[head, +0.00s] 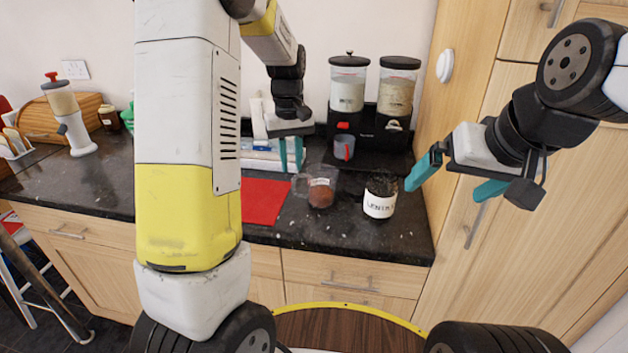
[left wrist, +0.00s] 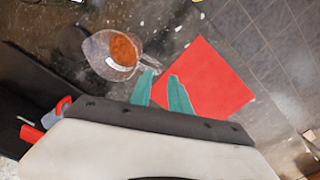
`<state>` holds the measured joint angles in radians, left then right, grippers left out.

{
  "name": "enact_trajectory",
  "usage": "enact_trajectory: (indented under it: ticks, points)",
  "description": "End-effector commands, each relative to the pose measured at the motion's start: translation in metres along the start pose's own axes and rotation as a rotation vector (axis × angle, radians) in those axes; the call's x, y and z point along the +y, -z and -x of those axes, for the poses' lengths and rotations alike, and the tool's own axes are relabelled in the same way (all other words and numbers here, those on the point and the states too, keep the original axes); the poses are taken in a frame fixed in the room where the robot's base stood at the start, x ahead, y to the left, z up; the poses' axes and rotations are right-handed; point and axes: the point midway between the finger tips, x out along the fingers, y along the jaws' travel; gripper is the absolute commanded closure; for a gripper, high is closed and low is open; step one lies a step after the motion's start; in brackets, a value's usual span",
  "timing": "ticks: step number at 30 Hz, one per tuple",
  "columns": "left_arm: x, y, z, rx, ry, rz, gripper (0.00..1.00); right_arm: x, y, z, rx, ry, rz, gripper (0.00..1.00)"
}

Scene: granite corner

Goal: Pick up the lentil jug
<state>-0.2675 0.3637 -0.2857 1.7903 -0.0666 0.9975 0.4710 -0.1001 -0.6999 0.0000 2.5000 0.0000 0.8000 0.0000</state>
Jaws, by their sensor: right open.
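A clear jug (head: 321,192) with red-brown contents and a small label stands on the dark counter, its handle to the left. In the left wrist view the jug (left wrist: 112,55) shows from above, its handle pointing toward my fingers. My left gripper (head: 291,168) is open and empty, above and just left of the jug. In the left wrist view its teal fingertips (left wrist: 161,74) are apart, close to the handle; I cannot tell if they touch it. A dark jar (head: 380,205) with a white label reading "LENTI…" stands right of the jug. My right gripper (head: 447,186) is open and empty, right of the jar.
A red mat (head: 264,202) lies left of the jug. Behind are two dispensers (head: 348,88) (head: 397,90) on a black stand with a red-topped cup (head: 344,147). A wooden cabinet (head: 465,70) bounds the right side. Small pale bits are scattered on the counter.

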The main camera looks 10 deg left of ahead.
Motion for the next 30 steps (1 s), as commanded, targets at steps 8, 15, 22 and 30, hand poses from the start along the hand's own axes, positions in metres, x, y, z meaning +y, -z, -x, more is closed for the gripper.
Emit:
enact_trajectory:
  ticks: [8, 15, 22, 30]
  points:
    - [0.000, 0.001, -0.027, -0.005, 0.008, 0.004, 0.78, 0.000, 0.000, 0.000, 0.000, 0.000, 0.000, 0.03]
    - [0.003, 0.000, -0.060, -0.007, 0.008, 0.004, 0.78, 0.000, 0.000, 0.000, 0.000, 0.000, 0.000, 0.03]
    - [0.003, 0.001, -0.080, -0.003, 0.006, 0.004, 0.78, 0.000, 0.000, 0.000, 0.000, 0.000, 0.000, 0.03]
    - [0.003, 0.001, -0.080, -0.003, 0.005, 0.003, 0.91, 0.000, 0.000, 0.000, 0.000, 0.000, 0.000, 0.03]
